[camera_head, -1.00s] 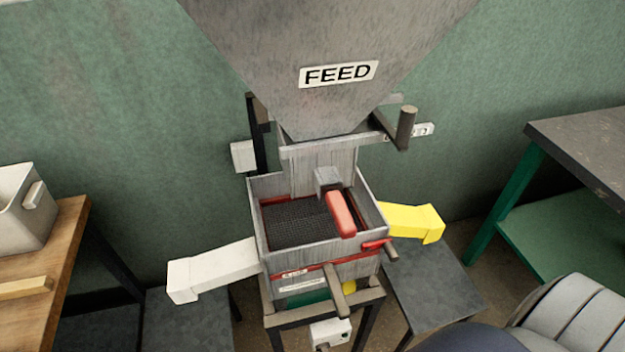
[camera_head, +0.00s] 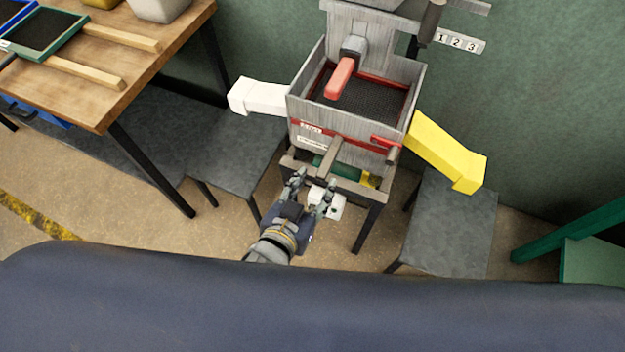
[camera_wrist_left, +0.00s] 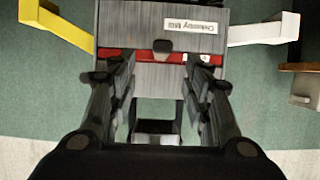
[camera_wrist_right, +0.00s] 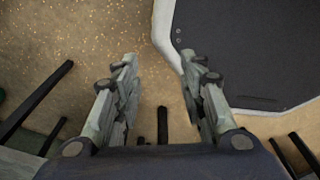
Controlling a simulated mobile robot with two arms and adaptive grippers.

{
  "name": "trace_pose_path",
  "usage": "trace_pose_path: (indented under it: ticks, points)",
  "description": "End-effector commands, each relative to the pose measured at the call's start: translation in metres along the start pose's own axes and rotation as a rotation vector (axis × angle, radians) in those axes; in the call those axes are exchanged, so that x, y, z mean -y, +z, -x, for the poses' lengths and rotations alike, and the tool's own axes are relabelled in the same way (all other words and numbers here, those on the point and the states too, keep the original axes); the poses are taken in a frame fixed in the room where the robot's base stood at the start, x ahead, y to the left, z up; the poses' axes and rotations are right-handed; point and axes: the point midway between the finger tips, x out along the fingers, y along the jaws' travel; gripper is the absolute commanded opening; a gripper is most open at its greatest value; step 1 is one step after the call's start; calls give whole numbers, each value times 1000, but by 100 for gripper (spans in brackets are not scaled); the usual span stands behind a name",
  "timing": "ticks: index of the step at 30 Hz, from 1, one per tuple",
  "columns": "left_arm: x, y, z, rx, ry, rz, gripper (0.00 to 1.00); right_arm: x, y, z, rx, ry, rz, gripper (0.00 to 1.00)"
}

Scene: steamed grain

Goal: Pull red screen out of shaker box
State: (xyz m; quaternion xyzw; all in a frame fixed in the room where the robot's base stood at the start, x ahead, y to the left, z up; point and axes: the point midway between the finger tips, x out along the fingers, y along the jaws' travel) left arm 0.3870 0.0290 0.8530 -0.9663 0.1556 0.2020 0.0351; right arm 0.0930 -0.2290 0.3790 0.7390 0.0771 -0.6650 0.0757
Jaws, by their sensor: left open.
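The shaker box (camera_head: 350,157) is a grey open-topped wooden box on a dark-legged stand. The red screen (camera_head: 348,132) shows as a red strip across its front; its dark mesh (camera_head: 378,98) lies inside the box. A grey-brown bar (camera_head: 325,158) sticks out from the front by the red strip. My left gripper (camera_head: 311,193) is open, just in front of and below this bar, with nothing held. In the left wrist view the red strip (camera_wrist_left: 130,56) and a dark knob (camera_wrist_left: 162,46) lie beyond the open fingers. My right gripper (camera_wrist_right: 168,70) is open and empty over the floor.
A white chute (camera_head: 258,97) sticks out left and a yellow chute (camera_head: 445,152) right. Low grey tables (camera_head: 450,225) flank the stand. A wooden bench (camera_head: 90,85) with a green-framed screen (camera_head: 42,33) stands at the left. A red-handled clamp (camera_head: 341,78) sits over the mesh.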

Motion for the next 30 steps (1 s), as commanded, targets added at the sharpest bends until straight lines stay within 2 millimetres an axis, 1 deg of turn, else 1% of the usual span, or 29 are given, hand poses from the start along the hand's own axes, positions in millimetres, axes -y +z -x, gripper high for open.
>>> trace_pose_path:
  ticks: [1, 2, 5, 8, 16, 21, 25, 30]
  points:
    - [1, -8, 3, -12, -3, 4, 45, 3, -6, 0, -10, -4, 0, 38]
    - [1, -11, 3, -17, -4, 6, 45, 4, -8, 0, -13, -5, 0, 38]
    - [1, -14, -2, -23, -5, 6, 45, 4, -10, 1, -15, -5, 0, 38]
    - [1, -15, -16, -24, -5, 5, 45, 2, -7, 2, -7, -3, 1, 38]
    - [1, -16, -66, -23, -4, 5, 45, -9, 14, 6, 25, 11, -1, 38]
    - [2, -16, -89, -22, -4, 6, 45, -11, 15, 8, 26, 13, -2, 38]
    - [2, -15, -99, -21, -4, 6, 45, -11, 12, 8, 22, 13, -2, 38]
    - [2, -15, -103, -21, -4, 6, 45, -10, 8, 7, 15, 12, -2, 38]
